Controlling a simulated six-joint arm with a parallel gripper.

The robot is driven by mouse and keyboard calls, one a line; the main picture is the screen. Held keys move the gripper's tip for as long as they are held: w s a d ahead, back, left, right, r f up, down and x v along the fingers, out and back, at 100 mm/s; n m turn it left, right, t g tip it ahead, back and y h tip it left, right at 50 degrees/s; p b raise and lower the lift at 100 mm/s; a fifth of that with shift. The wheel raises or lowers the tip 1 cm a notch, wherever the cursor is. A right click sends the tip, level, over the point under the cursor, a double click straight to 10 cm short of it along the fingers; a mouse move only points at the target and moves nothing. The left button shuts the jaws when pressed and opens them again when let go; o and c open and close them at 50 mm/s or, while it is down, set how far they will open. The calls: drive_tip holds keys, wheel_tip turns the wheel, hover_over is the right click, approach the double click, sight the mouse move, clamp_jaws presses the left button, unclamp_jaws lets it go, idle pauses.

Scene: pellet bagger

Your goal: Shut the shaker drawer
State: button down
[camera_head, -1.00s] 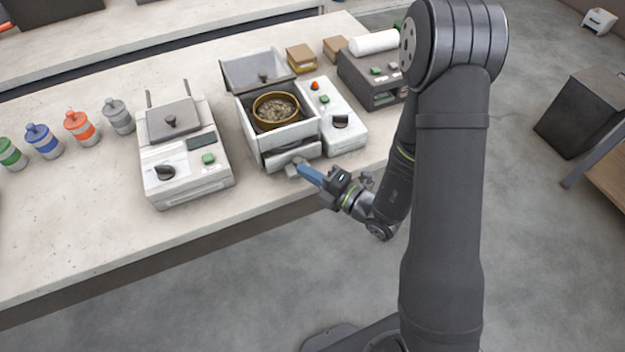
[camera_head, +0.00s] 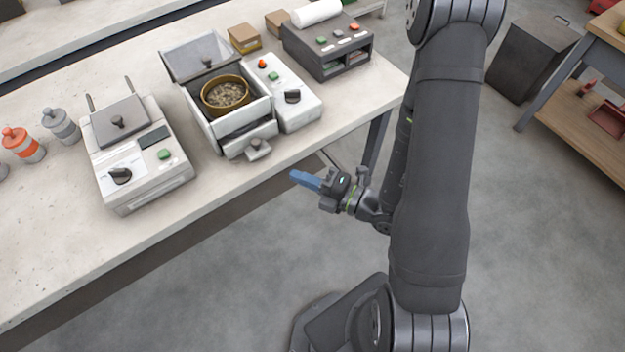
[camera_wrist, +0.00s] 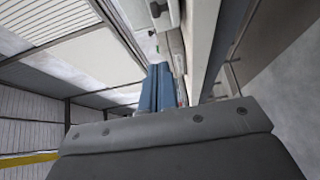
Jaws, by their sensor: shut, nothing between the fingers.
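The shaker (camera_head: 217,110) is a white box on the bench with its grey lid raised and a brass sieve of pellets (camera_head: 225,93) inside. Its drawer (camera_head: 250,138) is low on the front, with a grey knob (camera_head: 258,149). The drawer front stands out from the body, with a narrow dark gap above it. My gripper (camera_head: 294,176) has blue fingers that are closed and empty. It is off the bench's front edge, to the right of and below the knob in the head view, and touches nothing. The closed fingers also show in the wrist view (camera_wrist: 158,70).
A white machine with a black knob (camera_head: 135,155) stands left of the shaker. A white control box (camera_head: 285,95) is close on its right, and a dark grey unit (camera_head: 327,50) is farther right. The space in front of the bench edge is clear.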

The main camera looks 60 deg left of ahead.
drive_tip(key=shift+v, duration=1.25)
drive_tip(key=n+t+y, duration=0.2)
drive_tip(key=n+t, duration=0.2)
drive_tip(key=n, duration=1.1)
approach(265, 150)
drive_tip(key=s+a+r, duration=0.1)
drive_tip(key=a, duration=0.3)
drive_tip(key=s+a+r, duration=0.1)
drive_tip(key=a, duration=0.1)
drive_tip(key=shift+s+a+r, duration=0.25)
drive_tip(key=shift+s+r, duration=0.05)
drive_tip(key=shift+s, duration=0.05)
drive_tip(key=shift+a, duration=0.2)
drive_tip(key=shift+a+r, duration=0.1)
drive_tip(key=shift+a, duration=1.35)
drive_tip(key=shift+d, duration=0.1)
drive_tip(key=v, duration=1.4)
drive_tip(key=shift+s+d, duration=0.2)
